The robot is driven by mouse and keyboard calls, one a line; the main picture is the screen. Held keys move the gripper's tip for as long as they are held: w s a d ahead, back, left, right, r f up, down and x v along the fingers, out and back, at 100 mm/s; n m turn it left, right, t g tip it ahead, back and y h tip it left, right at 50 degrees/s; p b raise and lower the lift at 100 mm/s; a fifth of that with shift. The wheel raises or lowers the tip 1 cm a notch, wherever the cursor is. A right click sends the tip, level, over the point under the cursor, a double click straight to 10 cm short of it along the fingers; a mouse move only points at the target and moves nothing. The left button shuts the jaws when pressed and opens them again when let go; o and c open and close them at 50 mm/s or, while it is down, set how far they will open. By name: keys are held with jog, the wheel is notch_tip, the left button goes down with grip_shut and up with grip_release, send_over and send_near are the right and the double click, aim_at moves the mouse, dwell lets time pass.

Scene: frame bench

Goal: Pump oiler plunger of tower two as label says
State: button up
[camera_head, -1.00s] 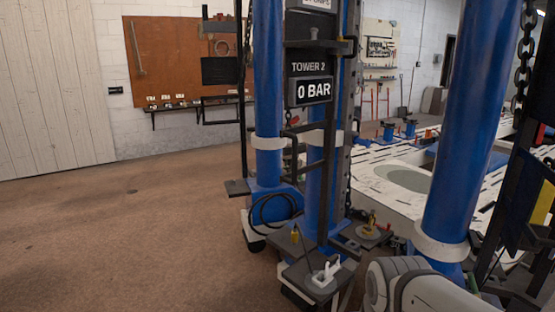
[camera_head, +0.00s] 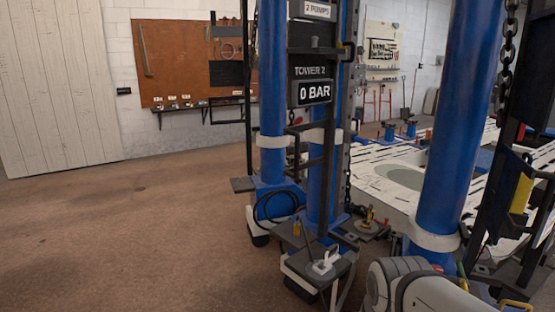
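Tower two (camera_head: 321,180) is a blue column with a dark frame, right of the middle. A label (camera_head: 318,9) at its top reads "2 PUMPS". Below it a sign (camera_head: 310,71) reads "TOWER 2", and a display (camera_head: 314,92) reads "0 BAR". Low at the tower's front, a white lever-like piece (camera_head: 326,260) stands on a dark plate. A small yellow-brass fitting (camera_head: 370,216) sits on another plate behind it to the right. I cannot tell for certain which one is the oiler plunger. My gripper is not in view; only part of my arm shows at the bottom right.
A second blue column (camera_head: 452,130) stands close on the right, with a chain (camera_head: 507,50) beside it. A white slotted bench (camera_head: 400,182) lies behind. A brown tool board (camera_head: 185,62) hangs on the far wall. The floor (camera_head: 120,240) at left is clear.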

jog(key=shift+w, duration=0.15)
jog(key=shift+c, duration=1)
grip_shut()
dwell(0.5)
